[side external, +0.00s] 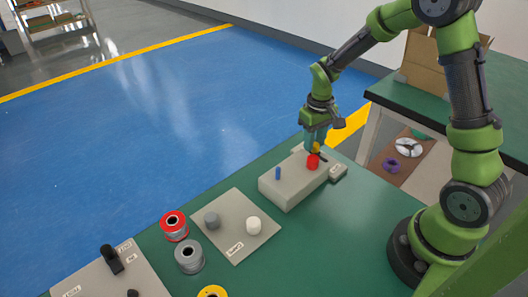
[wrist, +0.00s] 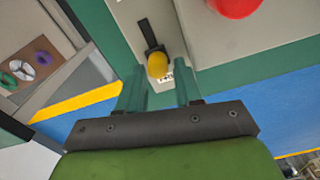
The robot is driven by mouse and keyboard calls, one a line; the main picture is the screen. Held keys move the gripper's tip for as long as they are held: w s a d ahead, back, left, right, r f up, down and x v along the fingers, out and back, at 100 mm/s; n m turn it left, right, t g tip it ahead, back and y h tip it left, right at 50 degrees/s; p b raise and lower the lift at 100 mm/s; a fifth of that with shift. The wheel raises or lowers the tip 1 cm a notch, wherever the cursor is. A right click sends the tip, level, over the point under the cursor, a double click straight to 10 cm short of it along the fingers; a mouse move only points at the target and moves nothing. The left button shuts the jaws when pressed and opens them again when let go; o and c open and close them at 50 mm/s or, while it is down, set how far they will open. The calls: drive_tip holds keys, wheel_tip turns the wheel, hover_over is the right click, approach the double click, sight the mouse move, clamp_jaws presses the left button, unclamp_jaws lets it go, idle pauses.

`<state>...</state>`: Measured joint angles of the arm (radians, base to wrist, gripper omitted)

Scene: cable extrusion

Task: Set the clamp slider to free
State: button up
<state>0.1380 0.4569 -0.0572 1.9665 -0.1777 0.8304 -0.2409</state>
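A grey box (side external: 290,184) on the green bench carries a slider with a yellow knob (side external: 316,147), close beside a red knob (side external: 313,161). In the wrist view the slider's yellow knob (wrist: 157,65) sits at the near end of a dark slot (wrist: 150,36), beside a small white label (wrist: 166,76) that is partly hidden and unreadable. My gripper (wrist: 160,84) is open, its two teal fingers apart, with the yellow knob showing between and just beyond them. In the side view my gripper (side external: 315,139) is low over the box's far end. Contact with the knob cannot be told.
A blue peg (side external: 278,173) stands on the box's left end. A grey plate (side external: 237,226) with two round knobs, several spools, and a panel with a black handle (side external: 112,259) lie left. A small grey block (side external: 338,172) adjoins the box.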

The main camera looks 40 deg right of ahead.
wheel_tip(320, 180, up, 17)
idle(0.6)
drive_tip(key=s+a+r+m+t+y, duration=0.1)
drive_tip(key=s+a+r+t, duration=0.1)
drive_tip(key=s+a, duration=0.3)
drive_tip(key=s+a+r+t+y, duration=0.1)
drive_tip(key=s+a+t, duration=0.4)
drive_tip(key=s, duration=0.4)
drive_tip(key=shift+s+a+r+m, duration=0.25)
drive_tip(key=shift+s+r+m, duration=0.05)
drive_tip(key=shift+r+m, duration=0.1)
idle(1.4)
